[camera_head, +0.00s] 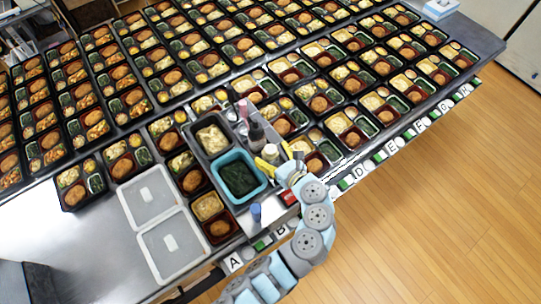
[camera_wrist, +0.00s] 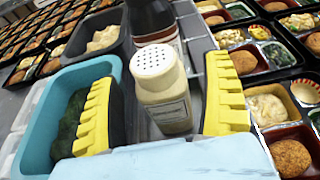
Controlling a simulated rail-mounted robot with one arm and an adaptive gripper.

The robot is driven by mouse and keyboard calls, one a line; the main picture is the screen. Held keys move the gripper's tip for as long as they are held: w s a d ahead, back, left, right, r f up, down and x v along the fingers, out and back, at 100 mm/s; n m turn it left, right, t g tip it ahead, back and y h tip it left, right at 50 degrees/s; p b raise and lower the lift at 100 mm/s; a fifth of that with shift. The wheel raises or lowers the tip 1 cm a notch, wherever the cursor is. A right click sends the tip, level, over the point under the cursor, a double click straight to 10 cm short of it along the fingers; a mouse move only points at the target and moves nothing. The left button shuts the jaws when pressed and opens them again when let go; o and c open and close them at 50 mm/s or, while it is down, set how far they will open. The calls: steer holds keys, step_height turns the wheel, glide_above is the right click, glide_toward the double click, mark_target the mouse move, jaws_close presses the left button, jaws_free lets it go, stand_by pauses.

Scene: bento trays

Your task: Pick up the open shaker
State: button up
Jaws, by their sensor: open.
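The shaker (camera_wrist: 166,103) has a white, round top with many small holes and a cream body with a pale label. It stands upright in the wrist view, and it also shows small in the head view (camera_head: 270,152). My gripper (camera_wrist: 163,108) is open, with one yellow ribbed finger on each side of the shaker. Gaps show between the shaker and both fingers. In the head view my gripper (camera_head: 279,162) is over the grey caddy beside the teal bin. The shaker's base is partly hidden behind my gripper's pale blue body.
A dark bottle (camera_wrist: 152,22) stands just behind the shaker. A teal bin (camera_wrist: 33,135) with dark green food is close on the left, and a grey bin (camera_wrist: 78,42) lies beyond it. Rows of filled bento trays (camera_wrist: 264,62) crowd the right. White lids (camera_head: 147,194) lie at left.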

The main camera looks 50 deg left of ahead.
steer(key=shift+a, duration=0.3)
steer(key=c, duration=1)
steer(key=shift+c, duration=0.2)
